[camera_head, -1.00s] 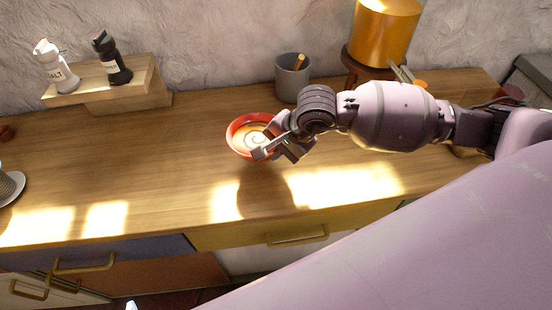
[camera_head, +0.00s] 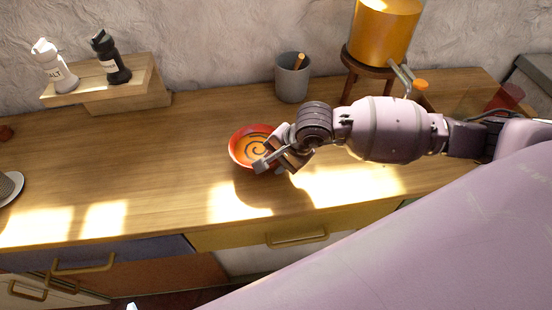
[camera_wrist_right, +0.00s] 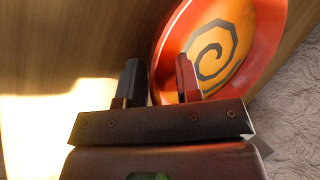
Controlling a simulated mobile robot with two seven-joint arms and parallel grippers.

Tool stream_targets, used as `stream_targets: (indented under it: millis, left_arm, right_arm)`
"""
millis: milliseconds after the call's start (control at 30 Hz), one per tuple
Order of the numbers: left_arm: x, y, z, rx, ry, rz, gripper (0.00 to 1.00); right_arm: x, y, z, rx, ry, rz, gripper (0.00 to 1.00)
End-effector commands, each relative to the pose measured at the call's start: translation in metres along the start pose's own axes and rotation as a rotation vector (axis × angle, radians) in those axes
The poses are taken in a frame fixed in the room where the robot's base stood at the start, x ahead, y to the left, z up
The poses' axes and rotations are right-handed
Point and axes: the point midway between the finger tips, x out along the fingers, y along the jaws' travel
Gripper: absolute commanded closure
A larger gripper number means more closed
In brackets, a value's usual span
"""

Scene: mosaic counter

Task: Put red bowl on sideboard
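The red bowl (camera_head: 237,150), orange inside with a dark spiral, is tilted slightly toward me at the middle of the wooden sideboard top (camera_head: 150,170). My right gripper (camera_head: 275,163) is at its right front rim. My left gripper is not in view.
A grey cup (camera_head: 291,82) stands behind the bowl, with an orange dispenser (camera_head: 382,35) on a stand to its right.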

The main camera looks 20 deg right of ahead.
Motion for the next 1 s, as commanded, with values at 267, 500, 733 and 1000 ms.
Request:
stream_targets:
  millis: [267, 500, 733, 1000]
  left_arm:
    - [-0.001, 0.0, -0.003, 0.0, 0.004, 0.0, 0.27]
    - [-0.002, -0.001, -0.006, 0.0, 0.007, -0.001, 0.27]
    - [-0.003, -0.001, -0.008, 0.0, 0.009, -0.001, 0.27]
    - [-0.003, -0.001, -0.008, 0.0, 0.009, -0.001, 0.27]
  right_arm:
    - [-0.009, -0.001, 0.0, -0.001, 0.002, -0.002, 0.69]
    - [-0.051, -0.001, 0.0, -0.002, 0.003, -0.001, 0.69]
    - [-0.093, -0.001, -0.001, -0.001, 0.003, -0.001, 0.69]
    - [-0.119, -0.001, 0.0, 0.0, 0.001, 0.0, 0.69]
